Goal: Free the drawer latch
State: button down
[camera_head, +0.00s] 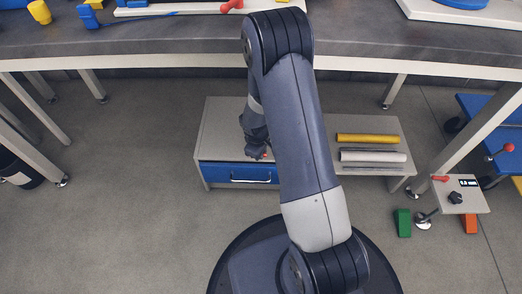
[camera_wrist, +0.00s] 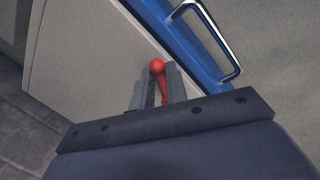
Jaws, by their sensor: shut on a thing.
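The drawer (camera_head: 225,174) has a blue front with a metal bar handle (camera_head: 250,180) and sits in a low grey cabinet under the workbench. In the wrist view the blue drawer front (camera_wrist: 180,38) and the bright handle (camera_wrist: 213,38) show at the upper right. A red latch lever with a round knob (camera_wrist: 158,66) stands at the cabinet's top edge near the drawer. My gripper (camera_wrist: 157,85) is shut on the red lever, with one finger on each side of it. In the head view my arm hides most of the gripper, and only a bit of red shows.
A yellow roll (camera_head: 367,138) and a white roll (camera_head: 373,156) lie on the rack right of my arm. The dark workbench (camera_head: 150,45) runs above. A small grey stand (camera_head: 470,198) and a green block (camera_head: 403,223) are on the right. The floor left of the cabinet is clear.

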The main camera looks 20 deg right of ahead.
jog(key=c, duration=1.4)
grip_release()
notch_tip(320, 180, up, 11)
jog(key=s+a+p, duration=0.1)
jog(key=p, duration=0.3)
jog(key=shift+s+a+f+p, duration=0.2)
jog(key=shift+a+p, duration=0.05)
jog(key=shift+p, duration=0.15)
jog(key=f+b, duration=0.1)
jog(key=f, duration=0.2)
jog(key=w+d+f+b, duration=0.1)
jog(key=f+b, duration=0.1)
jog(key=f, duration=0.2)
jog(key=f+b, duration=0.2)
jog(key=f, duration=0.1)
jog(key=shift+w+d+f, duration=0.15)
jog(key=shift+d+f, duration=0.1)
jog(key=shift+w+f+b, duration=0.1)
jog(key=shift+f+b, duration=0.2)
jog(key=shift+s+a+r+m+b, duration=0.15)
jog(key=shift+a+m+b, duration=0.1)
jog(key=shift+m, duration=0.3)
jog(key=shift+s+a+r+m+b, duration=0.1)
jog(key=shift+m+b, duration=0.15)
jog(key=shift+m, duration=0.3)
